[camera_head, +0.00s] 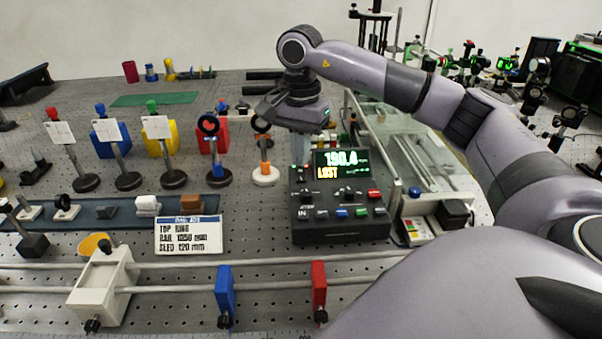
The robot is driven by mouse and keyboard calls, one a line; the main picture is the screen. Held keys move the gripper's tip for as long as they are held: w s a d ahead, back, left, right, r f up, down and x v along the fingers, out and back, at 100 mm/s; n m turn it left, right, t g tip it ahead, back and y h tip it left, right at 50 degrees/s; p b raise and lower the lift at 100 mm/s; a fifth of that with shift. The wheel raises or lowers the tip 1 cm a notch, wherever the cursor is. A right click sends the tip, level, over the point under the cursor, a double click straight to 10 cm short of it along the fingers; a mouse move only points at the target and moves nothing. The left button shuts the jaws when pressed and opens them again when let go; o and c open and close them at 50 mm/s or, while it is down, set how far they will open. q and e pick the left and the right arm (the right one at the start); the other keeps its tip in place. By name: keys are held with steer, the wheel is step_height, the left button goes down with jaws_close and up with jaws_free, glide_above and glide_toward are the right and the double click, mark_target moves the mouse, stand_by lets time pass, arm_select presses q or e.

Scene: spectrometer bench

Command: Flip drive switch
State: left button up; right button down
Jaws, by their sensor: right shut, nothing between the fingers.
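A black control box (341,222) stands right of centre on the bench, with a raised display (342,163) reading 190.4 and LOST. Its sloped top carries small switches and coloured buttons, including a red one (375,194); their labels are too small to tell which is the drive switch. My right gripper (301,158) points down just behind the box's back left corner, beside the display. It is shut and empty. Its fingertips are partly hidden, so I cannot tell whether they touch anything. My left gripper is out of view.
A rail with a white carriage (103,287), a blue clamp (224,290) and a red clamp (318,287) runs in front of the box. A sign (188,235) stands left of it. Several post-mounted optics and cards stand behind. A glass-topped case (420,160) lies right.

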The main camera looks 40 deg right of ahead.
mark_target(301, 171)
steer(key=shift+f+b, duration=0.65)
steer(key=shift+f, duration=0.4)
stand_by(0.6)
steer(key=shift+s+r, duration=0.1)
steer(key=shift+r, duration=0.05)
step_height(301, 171, up, 7)
steer(key=p, duration=0.6)
stand_by(0.7)
